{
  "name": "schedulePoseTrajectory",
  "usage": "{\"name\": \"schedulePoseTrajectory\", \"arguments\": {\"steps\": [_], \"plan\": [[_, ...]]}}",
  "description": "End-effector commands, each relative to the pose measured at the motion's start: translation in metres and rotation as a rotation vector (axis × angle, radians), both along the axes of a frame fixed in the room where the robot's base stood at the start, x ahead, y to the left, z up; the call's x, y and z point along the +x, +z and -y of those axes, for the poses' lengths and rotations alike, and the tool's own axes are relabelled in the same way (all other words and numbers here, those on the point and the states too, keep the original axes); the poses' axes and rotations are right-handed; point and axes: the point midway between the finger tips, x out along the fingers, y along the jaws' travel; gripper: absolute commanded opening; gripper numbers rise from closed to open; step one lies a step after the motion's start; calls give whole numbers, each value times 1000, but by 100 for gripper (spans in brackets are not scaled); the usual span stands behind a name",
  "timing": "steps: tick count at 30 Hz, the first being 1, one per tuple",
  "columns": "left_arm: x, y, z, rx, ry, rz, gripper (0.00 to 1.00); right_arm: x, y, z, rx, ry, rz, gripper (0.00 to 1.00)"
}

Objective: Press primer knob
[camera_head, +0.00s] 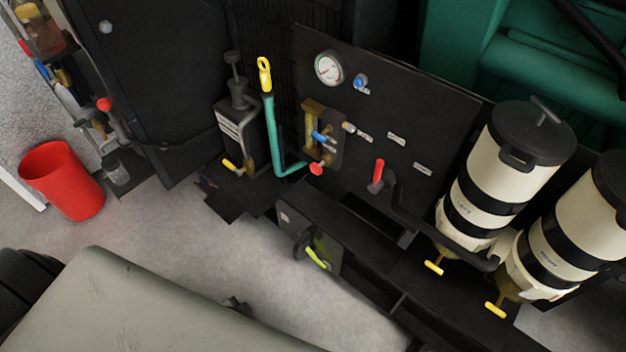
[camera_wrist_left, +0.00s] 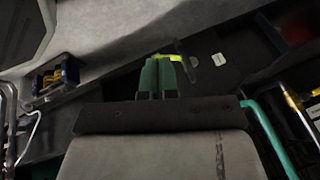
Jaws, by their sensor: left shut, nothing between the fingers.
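The likely primer knob is a black knob (camera_head: 233,58) on a short plunger atop a dark canister with a pale label (camera_head: 238,130), left of centre in the head view. I cannot confirm that it is the one. My left gripper (camera_wrist_left: 160,64) shows in the wrist view with its green fingers together and nothing between them. A lime lever appears just beyond its fingertips (camera_wrist_left: 186,60); a similar lime lever (camera_head: 318,258) sits low in the head view. I cannot make out the left gripper in the head view. My right gripper is not in view.
A teal pipe with a yellow handle (camera_head: 265,75) stands right of the canister. A black panel (camera_head: 420,110) carries a gauge (camera_head: 329,68) and a red lever (camera_head: 378,172). White filter canisters (camera_head: 500,165) stand right. A red bucket (camera_head: 62,180) stands left.

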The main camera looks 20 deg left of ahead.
Motion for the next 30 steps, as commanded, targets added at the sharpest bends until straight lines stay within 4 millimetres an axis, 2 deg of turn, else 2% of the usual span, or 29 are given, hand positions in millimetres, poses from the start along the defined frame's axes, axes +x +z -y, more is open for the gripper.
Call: {"name": "schedulePoseTrajectory", "arguments": {"steps": [1, 6, 9, 12, 16, 21, 24, 30], "plan": [[36, 2, -10, 37, -68, 75, 0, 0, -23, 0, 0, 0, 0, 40], [128, 56, -23, 182, -296, 294, 0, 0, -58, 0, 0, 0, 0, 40], [170, 95, -21, 276, -429, 418, 0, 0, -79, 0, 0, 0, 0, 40], [200, 138, -12, 378, -558, 540, 0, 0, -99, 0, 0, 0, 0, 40], [222, 189, 5, 501, -704, 679, 0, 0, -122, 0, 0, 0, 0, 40], [229, 237, 27, 621, -833, 805, 0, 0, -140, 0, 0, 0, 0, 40], [229, 253, 35, 659, -873, 844, 0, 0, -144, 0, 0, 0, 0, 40], [228, 264, 39, 681, -895, 865, 0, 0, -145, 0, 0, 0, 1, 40]]}}
